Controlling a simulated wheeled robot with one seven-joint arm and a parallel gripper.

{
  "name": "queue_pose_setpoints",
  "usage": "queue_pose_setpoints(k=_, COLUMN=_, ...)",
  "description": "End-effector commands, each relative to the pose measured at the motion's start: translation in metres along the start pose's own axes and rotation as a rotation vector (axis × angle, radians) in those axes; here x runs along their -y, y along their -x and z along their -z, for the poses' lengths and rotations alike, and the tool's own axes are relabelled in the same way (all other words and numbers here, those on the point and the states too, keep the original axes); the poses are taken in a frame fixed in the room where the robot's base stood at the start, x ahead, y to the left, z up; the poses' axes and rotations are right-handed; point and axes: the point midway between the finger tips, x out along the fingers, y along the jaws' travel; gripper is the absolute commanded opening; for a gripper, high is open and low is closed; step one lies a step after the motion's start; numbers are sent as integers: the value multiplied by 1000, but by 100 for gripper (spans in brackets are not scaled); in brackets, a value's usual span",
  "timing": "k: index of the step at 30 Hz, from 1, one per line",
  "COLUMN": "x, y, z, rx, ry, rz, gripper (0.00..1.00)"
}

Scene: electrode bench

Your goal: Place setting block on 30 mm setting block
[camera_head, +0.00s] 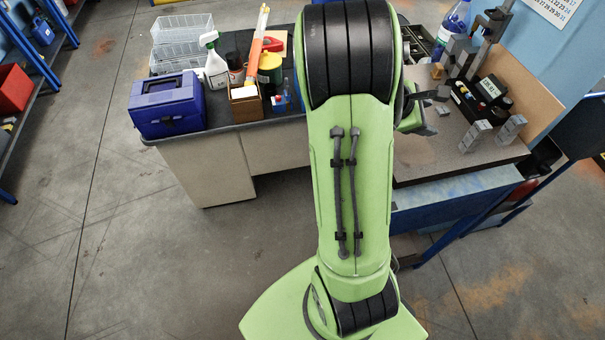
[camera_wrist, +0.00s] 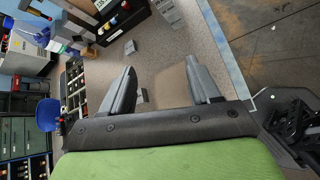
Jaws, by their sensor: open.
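Small grey blocks lie on the bench top in the wrist view: one block (camera_wrist: 141,97) shows low between my fingers, and another (camera_wrist: 130,47) lies farther off beyond the left finger. A small grey block (camera_head: 443,110) also shows beside my gripper in the head view. I cannot tell which is the 30 mm setting block; no size marks are readable. In the head view my gripper (camera_head: 438,93) is over the right bench, partly hidden by my arm.
Two taller grey blocks (camera_head: 475,136) (camera_head: 511,128) stand near the bench's right front. A black device (camera_head: 482,96) with a display and a grey stand (camera_head: 462,56) are behind them. A blue-capped bottle (camera_head: 453,25) stands at the back. Bare bench top (camera_head: 421,155) lies in front.

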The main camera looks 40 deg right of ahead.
Motion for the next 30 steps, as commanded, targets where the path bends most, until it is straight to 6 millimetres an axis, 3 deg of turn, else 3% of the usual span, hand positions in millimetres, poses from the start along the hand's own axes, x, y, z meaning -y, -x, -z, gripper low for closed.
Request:
queue_pose_setpoints(k=4, x=5, y=98, z=56, rx=-415, ry=-455, rz=13, gripper=61)
queue_pose_setpoints(k=7, x=28, y=176, z=82, rx=-687, ry=-687, rz=118, gripper=61)
queue_pose_setpoints(k=10, x=70, y=251, z=93, rx=-899, ry=-835, rz=274, gripper=61)
queue_pose_setpoints(k=13, x=119, y=299, z=92, rx=-1012, ry=-909, rz=419, gripper=61)
queue_pose_setpoints(k=15, x=146, y=316, z=89, rx=-1043, ry=-936, rz=489, gripper=61)
queue_pose_setpoints(k=18, x=166, y=326, z=86, rx=-1053, ry=-959, rz=541, gripper=61)
queue_pose_setpoints(k=26, x=169, y=327, z=86, rx=-1052, ry=-968, rz=554, gripper=61)
queue_pose_setpoints(k=30, x=176, y=313, z=102, rx=-1052, ry=-969, rz=553, gripper=61)
